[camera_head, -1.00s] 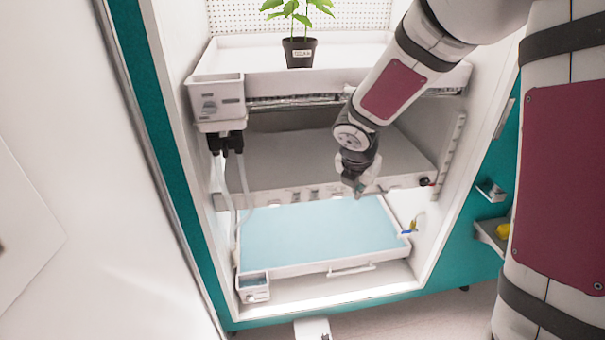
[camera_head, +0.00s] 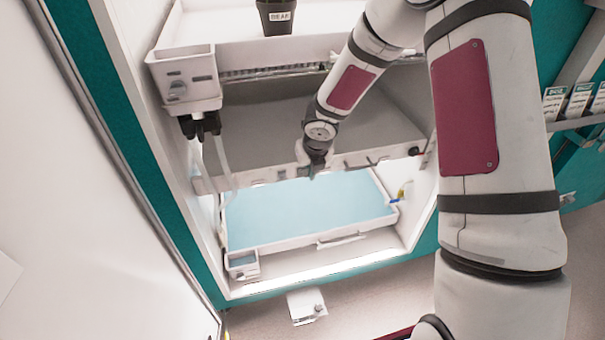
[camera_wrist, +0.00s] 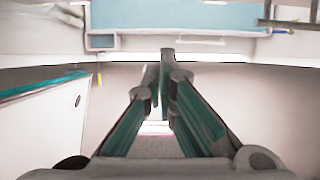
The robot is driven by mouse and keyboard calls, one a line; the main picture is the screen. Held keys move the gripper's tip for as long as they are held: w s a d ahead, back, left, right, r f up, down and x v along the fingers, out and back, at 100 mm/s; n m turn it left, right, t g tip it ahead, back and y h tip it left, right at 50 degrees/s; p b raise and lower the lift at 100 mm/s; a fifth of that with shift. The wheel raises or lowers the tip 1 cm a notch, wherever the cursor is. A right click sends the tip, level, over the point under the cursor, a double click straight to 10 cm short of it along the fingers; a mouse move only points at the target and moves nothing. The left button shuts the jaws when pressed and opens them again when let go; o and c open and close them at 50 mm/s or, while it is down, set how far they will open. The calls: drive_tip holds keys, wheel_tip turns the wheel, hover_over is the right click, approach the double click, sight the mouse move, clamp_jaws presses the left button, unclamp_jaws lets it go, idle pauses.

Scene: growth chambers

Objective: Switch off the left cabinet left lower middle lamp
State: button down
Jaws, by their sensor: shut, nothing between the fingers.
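The left cabinet stands open, with a grey middle shelf (camera_head: 250,125) above a blue-lined tray (camera_head: 300,208). The shelf's white front rail (camera_head: 375,157) carries small fittings, including a pale one (camera_head: 282,174) left of my gripper. Which fitting is the lamp switch is too small to tell. The space under the shelf is brightly lit; the lamp itself is hidden. My gripper (camera_head: 315,172) is shut and empty at the rail, covering part of it. I cannot tell if it touches. In the wrist view its green-sided fingers (camera_wrist: 165,70) are together, with the blue-lined tray (camera_wrist: 180,15) beyond.
A white box (camera_head: 185,80) with black fittings and hoses hangs at the upper left. The open white door (camera_head: 100,200) fills the left side.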

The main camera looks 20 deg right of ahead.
sight(301, 169)
drive_tip(key=w+f, duration=0.2)
drive_tip(key=f, duration=0.1)
drive_tip(key=w+f+b, duration=0.1)
drive_tip(key=w+f, duration=0.2)
drive_tip(key=w+f+b, duration=0.1)
drive_tip(key=w+f, duration=0.1)
drive_tip(key=shift+w+f, duration=0.25)
drive_tip(key=shift+f, duration=0.15)
drive_tip(key=shift+w, duration=0.1)
idle(0.4)
drive_tip(key=shift+w+r+b, duration=0.15)
drive_tip(key=shift+w+b, duration=0.25)
drive_tip(key=shift+b, duration=0.1)
drive_tip(key=shift+r, duration=0.1)
drive_tip(key=shift+r+p, duration=0.4)
drive_tip(key=shift+r, duration=0.4)
